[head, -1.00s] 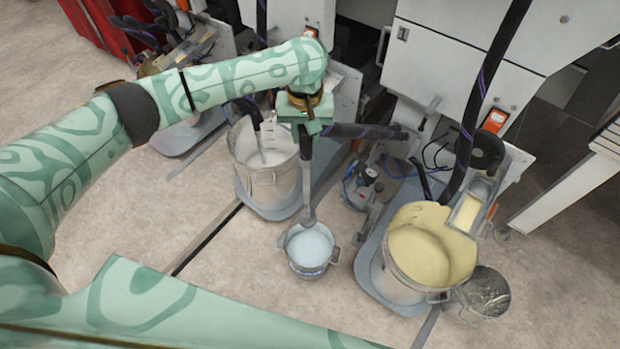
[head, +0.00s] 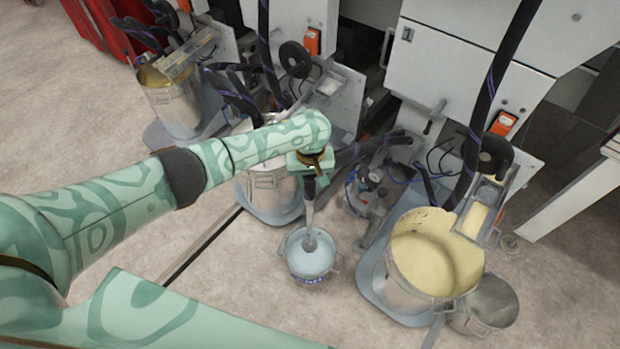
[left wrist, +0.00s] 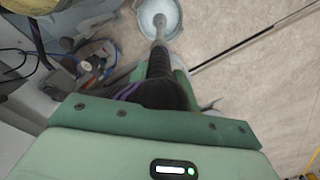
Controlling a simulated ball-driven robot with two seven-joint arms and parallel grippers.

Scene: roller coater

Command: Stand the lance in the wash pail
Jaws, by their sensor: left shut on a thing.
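The wash pail (head: 312,278) is a small metal bucket with side handles and pale blue liquid, standing on the floor at the centre of the head view. The lance (head: 309,217) is a grey metal tube with a dark hose at its upper end. My left gripper (head: 312,182) is shut on the lance above the pail and holds it nearly upright. The lance's lower end appears inside the pail's mouth, at the liquid. The left wrist view shows the lance (left wrist: 157,32) running to the pail (left wrist: 171,12); the fingertips are hidden there. My right gripper is out of view.
A large pot of yellow coating (head: 440,250) and a smaller metal pail (head: 492,302) stand to the right. Another large pot (head: 268,188) stands behind my left forearm. Pump fittings and hoses (head: 372,190) lie behind the wash pail. The floor in front is clear.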

